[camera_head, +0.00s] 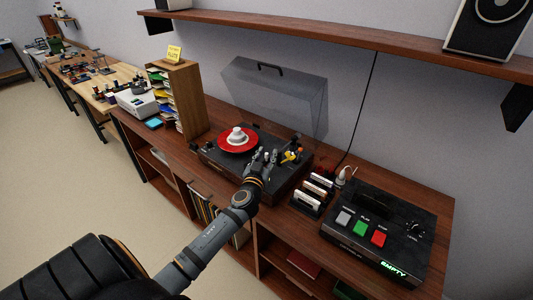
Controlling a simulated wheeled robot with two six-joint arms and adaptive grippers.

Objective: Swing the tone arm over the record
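The turntable (210,158) stands on the wooden cabinet with its clear lid raised. A red record (225,145) lies on it, with a white piece (237,135) at its centre. A small yellow part (291,156), perhaps on the tone arm, shows at the deck's right side. The tone arm itself is too small and partly hidden to make out clearly. My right gripper is not in view.
The raised lid (275,92) stands behind the deck, below a wall shelf (350,37). To the right are a rack of cartridges (312,193) and a black button box (380,232) reading EMPTY. A wooden sorter (187,100) stands to the left.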

